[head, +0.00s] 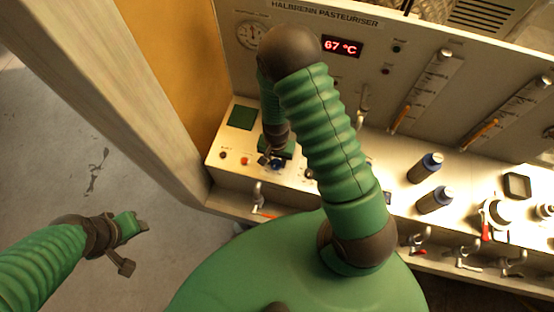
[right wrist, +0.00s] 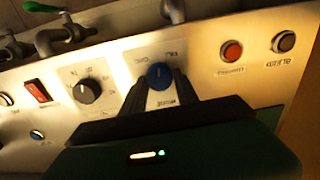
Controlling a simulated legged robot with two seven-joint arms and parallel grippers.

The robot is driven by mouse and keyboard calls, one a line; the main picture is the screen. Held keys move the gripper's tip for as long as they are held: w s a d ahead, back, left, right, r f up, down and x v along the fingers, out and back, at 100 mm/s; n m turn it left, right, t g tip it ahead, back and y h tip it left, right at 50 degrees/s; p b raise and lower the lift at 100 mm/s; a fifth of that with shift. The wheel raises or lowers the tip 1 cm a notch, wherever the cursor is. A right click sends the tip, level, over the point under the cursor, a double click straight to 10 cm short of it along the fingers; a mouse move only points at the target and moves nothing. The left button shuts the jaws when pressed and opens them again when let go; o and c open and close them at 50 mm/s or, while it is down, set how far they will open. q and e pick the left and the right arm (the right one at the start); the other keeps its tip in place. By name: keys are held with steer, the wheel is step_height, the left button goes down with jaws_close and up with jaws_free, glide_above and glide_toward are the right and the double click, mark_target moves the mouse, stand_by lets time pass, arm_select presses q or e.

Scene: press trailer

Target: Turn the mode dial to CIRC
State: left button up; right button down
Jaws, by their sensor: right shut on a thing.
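The mode dial is a blue knob (right wrist: 159,74) on the pale sloping panel. A ring of small labels surrounds it, upside down in the right wrist view and too small to read surely. My right gripper (right wrist: 160,90) has its dark fingers on either side of the knob and is shut on it. In the head view the right gripper (head: 271,162) reaches down to the blue knob (head: 278,164), partly hidden by the hand. My left gripper (head: 138,224) hangs over the grey floor, away from the panel and empty; its jaw gap is unclear.
A black knob (right wrist: 88,90) and a red rocker switch (right wrist: 38,91) are left of the dial in the wrist view. An orange button (right wrist: 232,51) and a dark button (right wrist: 284,41) are right. Taps (head: 259,194) line the front edge.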

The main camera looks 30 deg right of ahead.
steer(key=n+b, duration=0.1)
steer(key=n, duration=0.3)
steer(key=shift+a+n, duration=0.15)
steer(key=shift+n, duration=0.15)
steer(key=shift+n+b, duration=0.35)
steer(key=shift+n, duration=1.65)
steer(key=shift+s, duration=0.1)
steer(key=c, duration=1.4)
jaws_free()
steer(key=o, duration=0.5)
steer(key=shift+s+r, duration=0.1)
